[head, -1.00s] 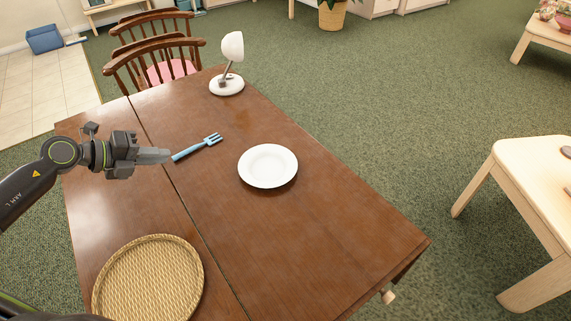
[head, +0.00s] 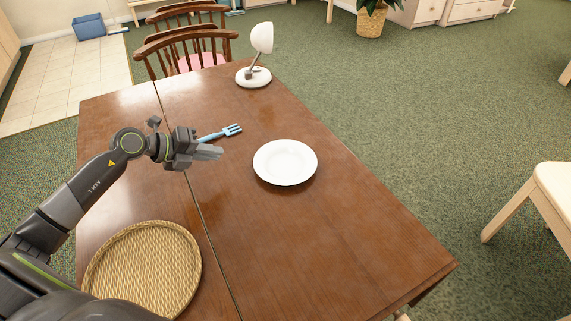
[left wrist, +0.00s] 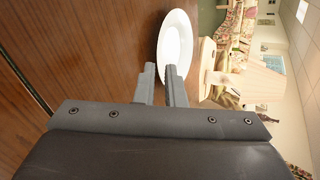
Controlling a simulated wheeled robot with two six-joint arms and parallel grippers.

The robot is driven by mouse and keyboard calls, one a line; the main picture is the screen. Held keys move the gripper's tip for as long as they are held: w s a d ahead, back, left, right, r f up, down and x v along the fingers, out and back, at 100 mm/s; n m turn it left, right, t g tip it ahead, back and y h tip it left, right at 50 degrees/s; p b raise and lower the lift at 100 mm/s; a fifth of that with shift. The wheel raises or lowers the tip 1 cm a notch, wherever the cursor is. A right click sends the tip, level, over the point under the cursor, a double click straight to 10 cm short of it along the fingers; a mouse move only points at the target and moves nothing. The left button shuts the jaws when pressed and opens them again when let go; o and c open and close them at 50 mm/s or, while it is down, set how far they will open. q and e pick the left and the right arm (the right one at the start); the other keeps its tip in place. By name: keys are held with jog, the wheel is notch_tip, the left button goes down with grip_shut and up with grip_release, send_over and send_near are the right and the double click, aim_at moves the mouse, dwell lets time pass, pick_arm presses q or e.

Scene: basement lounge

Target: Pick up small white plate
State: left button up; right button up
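The small white plate (head: 285,161) lies flat on the brown wooden table (head: 330,240), near its middle. My left gripper (head: 217,152) is to the left of the plate, apart from it, with its fingers pointing toward it. In the left wrist view, the plate (left wrist: 175,45) shows beyond the fingertips, and the gripper (left wrist: 160,67) has a gap between its fingers with nothing in it. My right gripper is not in view.
A blue fork (head: 222,132) lies just behind my left gripper, partly hidden by it. A white lamp (head: 255,72) stands at the table's far end. A round woven tray (head: 145,270) lies at the near left. The table right of the plate is clear.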

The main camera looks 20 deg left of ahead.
aim_at(252, 164)
pick_arm(q)
jog(key=x, duration=1.2)
jog(key=shift+w+f, duration=0.1)
jog(key=shift+a, duration=0.1)
grip_shut()
